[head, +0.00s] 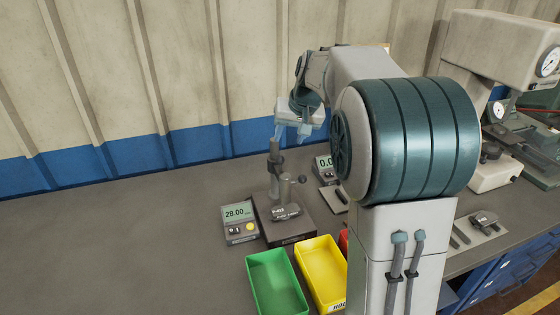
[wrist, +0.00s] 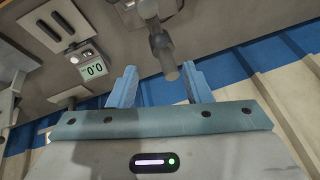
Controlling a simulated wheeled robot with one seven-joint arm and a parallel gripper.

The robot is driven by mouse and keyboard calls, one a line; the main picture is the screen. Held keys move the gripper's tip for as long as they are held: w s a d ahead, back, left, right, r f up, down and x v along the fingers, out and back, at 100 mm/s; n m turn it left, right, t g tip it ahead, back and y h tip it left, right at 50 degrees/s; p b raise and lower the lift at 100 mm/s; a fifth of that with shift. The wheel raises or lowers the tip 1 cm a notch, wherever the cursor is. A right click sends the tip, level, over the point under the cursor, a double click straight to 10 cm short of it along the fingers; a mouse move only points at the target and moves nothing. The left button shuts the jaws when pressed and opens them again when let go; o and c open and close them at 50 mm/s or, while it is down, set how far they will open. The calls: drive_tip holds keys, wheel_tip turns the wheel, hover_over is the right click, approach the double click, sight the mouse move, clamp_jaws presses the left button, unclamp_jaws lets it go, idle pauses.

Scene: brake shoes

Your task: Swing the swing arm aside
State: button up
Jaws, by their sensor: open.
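A gauge stand with a dark base (head: 267,226) stands on the bench in the head view. A grey upright post (head: 274,160) rises from it. A shorter upright with a short side arm ending in a dark round knob (head: 301,179) stands in front; I cannot tell for certain which part is the swing arm. My gripper (head: 291,131) is open, pointing down, just above the post top. In the wrist view, the post with its collar (wrist: 160,43) shows between the two blue fingers of my gripper (wrist: 160,69). Contact with either finger cannot be told.
A display reading 28.00 (head: 238,212) stands left of the base. Another display (head: 323,163) is behind right, beside a flat plate. A green bin (head: 264,285) and yellow bin (head: 320,263) sit in front; a red one is mostly hidden by my arm. The left bench is clear.

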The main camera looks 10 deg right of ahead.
sight(281, 157)
drive_tip(key=p+x, duration=0.1)
drive_tip(key=x, duration=1.1)
clamp_jaws()
